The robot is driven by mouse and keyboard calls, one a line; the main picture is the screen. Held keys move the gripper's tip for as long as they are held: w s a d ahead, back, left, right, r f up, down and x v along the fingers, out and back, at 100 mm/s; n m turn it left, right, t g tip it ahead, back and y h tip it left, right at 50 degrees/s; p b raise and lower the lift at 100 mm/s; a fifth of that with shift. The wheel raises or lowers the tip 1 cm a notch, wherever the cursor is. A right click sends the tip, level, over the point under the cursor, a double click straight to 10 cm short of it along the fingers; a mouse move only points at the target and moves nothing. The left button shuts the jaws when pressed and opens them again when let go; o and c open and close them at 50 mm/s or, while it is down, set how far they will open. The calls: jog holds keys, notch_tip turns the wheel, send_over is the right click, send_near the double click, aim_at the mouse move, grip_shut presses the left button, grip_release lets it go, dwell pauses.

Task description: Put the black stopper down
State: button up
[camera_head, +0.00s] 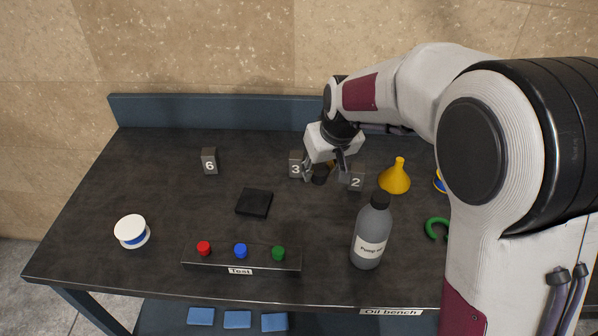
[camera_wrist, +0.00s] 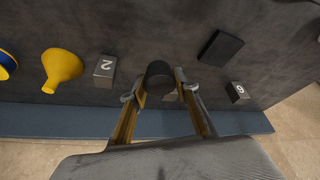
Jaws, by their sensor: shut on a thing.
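The black stopper (camera_wrist: 160,76) is a dark round plug between my two fingertips in the wrist view. In the head view the stopper (camera_head: 319,175) shows as a small dark shape below my gripper (camera_head: 323,172), between the blocks marked 3 and 2. My gripper (camera_wrist: 161,90) is shut on the stopper. It is close above the dark bench top (camera_head: 170,205) near the back. I cannot tell whether the stopper touches the bench.
Block 3 (camera_head: 296,166) and block 2 (camera_head: 356,178) stand close on either side. A yellow funnel (camera_head: 395,178), a grey bottle (camera_head: 369,238) and a black square pad (camera_head: 254,203) stand nearby. Block 6 (camera_head: 209,161) is farther left. The bench between block 6 and block 3 is clear.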

jog(key=shift+s+a+f, duration=0.1)
jog(key=shift+s+a, duration=0.05)
jog(key=shift+a, duration=0.35)
jog(key=a, duration=0.4)
jog(key=a+f+n, duration=0.1)
jog(key=a, duration=0.3)
jog(key=a+f+n, duration=0.1)
jog(key=a, duration=0.2)
jog(key=shift+s+a+f+g+y, duration=0.2)
jog(key=shift+a+f+g+y, duration=0.1)
jog(key=shift+a, duration=0.1)
jog(key=a+r+n, duration=0.2)
jog(key=a+r, duration=0.1)
jog(key=a, duration=1.2)
jog(key=shift+w+a+y, duration=0.3)
jog(key=shift+w+a, duration=0.05)
jog(key=shift+f, duration=2.45)
